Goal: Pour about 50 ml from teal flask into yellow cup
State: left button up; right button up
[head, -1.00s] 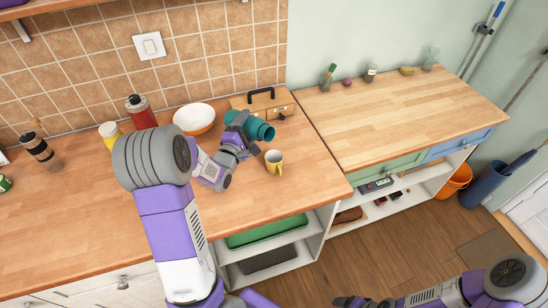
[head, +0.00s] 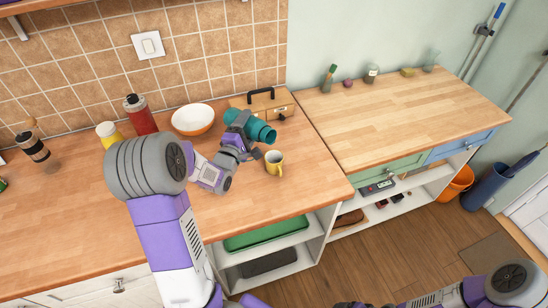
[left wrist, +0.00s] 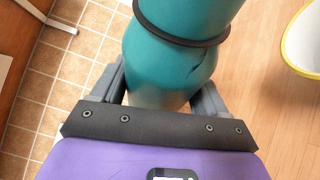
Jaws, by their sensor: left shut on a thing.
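The teal flask (head: 261,130) is held above the counter, tipped nearly on its side with its wide end toward the right in the head view. My left gripper (head: 240,146) is shut on it. In the left wrist view the teal flask (left wrist: 175,50), with a dark band around it, sits between the fingers of my left gripper (left wrist: 163,92). The yellow cup (head: 274,165) stands upright on the counter, just below and right of the flask in the head view. Its rim shows at the right of the left wrist view (left wrist: 291,62). My right gripper (head: 350,304) is mostly cut off at the bottom edge.
A white and orange bowl (head: 193,120) and a wooden box with a black handle (head: 270,102) stand behind the flask. The counter front around the cup is clear.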

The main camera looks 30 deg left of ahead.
pick_arm(q)
jog(key=shift+d+r+m+t+b, duration=0.15)
jog(key=shift+r+m+t+b, duration=0.15)
jog(key=shift+r+m+b, duration=0.6)
dwell(0.8)
